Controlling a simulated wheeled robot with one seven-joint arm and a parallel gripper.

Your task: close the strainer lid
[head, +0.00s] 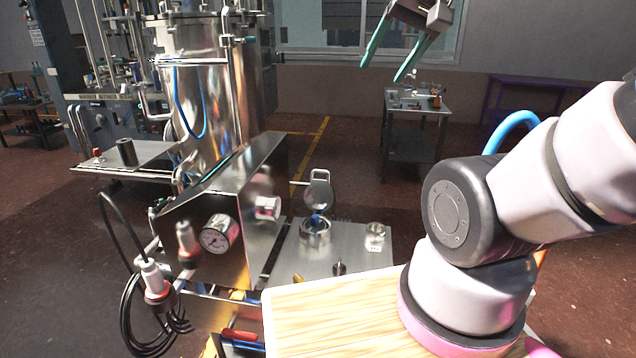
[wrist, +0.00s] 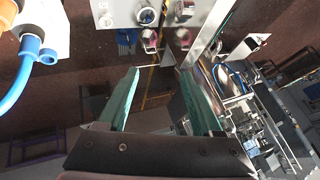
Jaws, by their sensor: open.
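The strainer is a short round metal housing (head: 315,236) with something blue inside, on a steel plate. Its round metal lid (head: 319,196) stands raised at the back of the housing, with a loop handle at its top, so the strainer is open. In the wrist view a round ring with blue in it, which looks like the strainer (wrist: 147,17), shows at the top edge; I cannot make out the lid there clearly. My gripper (head: 382,74) is open and empty, high above and to the right of the lid. Its two green fingers also show in the wrist view (wrist: 160,72).
The steel plate (head: 352,262) also holds a small metal cup (head: 375,236) and a small knob. A slanted steel box with a pressure gauge (head: 218,234) stands left of the strainer. A tall steel tank (head: 203,90) rises behind it. Air around my gripper is free.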

